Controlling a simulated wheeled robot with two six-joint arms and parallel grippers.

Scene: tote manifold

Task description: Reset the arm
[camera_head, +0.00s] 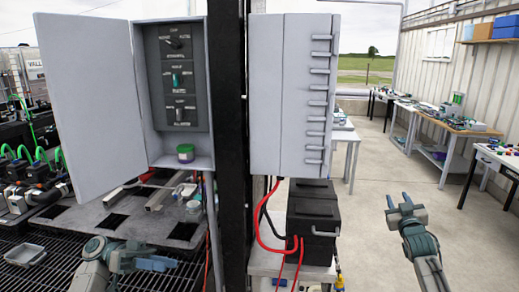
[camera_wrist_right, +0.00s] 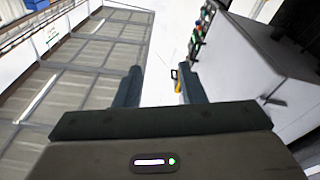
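My right gripper (camera_head: 399,200) is raised over the bare floor on the right of the head view. Its two fingers stand apart with nothing between them, and the right wrist view shows the same open gap (camera_wrist_right: 158,86). My left gripper (camera_head: 158,264) is at the lower left of the head view, pointing right, in front of the dark grating. Its fingers are seen side-on, so I cannot tell whether they are apart. I see nothing held in it.
An open grey cabinet (camera_head: 179,20) with rotary switches stands left of a black post (camera_head: 233,120). A closed grey panel (camera_head: 283,90) with several handles is right of it. Black boxes (camera_head: 312,215) with red cables sit below. Workbenches (camera_head: 455,130) line the right wall. Floor between is clear.

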